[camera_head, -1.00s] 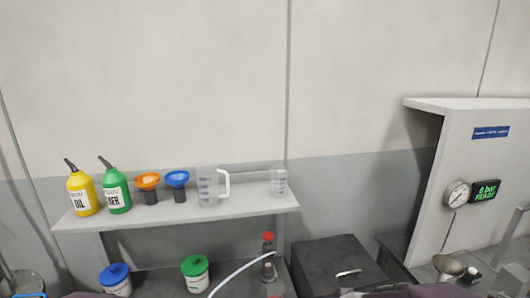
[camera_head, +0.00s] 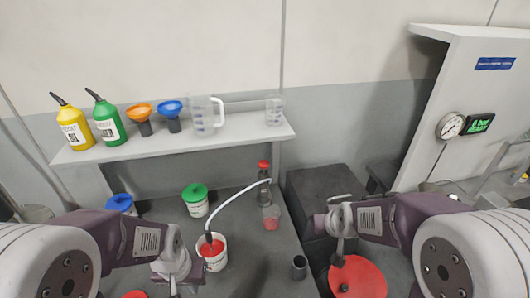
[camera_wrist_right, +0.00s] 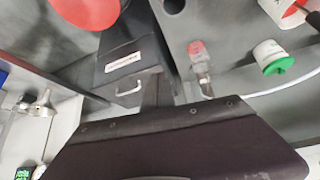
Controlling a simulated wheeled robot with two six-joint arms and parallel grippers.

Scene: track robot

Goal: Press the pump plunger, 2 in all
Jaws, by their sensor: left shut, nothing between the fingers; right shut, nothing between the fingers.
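I cannot make out the plunger clearly. My left gripper (camera_head: 174,288) is shut and points down, just left of the bucket. My right gripper (camera_head: 340,262) is shut and points down in front of a red disc (camera_head: 366,280). The bucket also shows in the right wrist view (camera_wrist_right: 284,14).
A red-capped bottle (camera_head: 262,184) stands behind the cup. Green-lidded (camera_head: 195,203) and blue-lidded (camera_head: 119,204) tubs stand to the left. A dark drawer box (camera_head: 318,188) stands at right. The shelf (camera_head: 180,146) holds bottles, funnels and jugs. A dark cylinder (camera_head: 299,268) stands between the arms.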

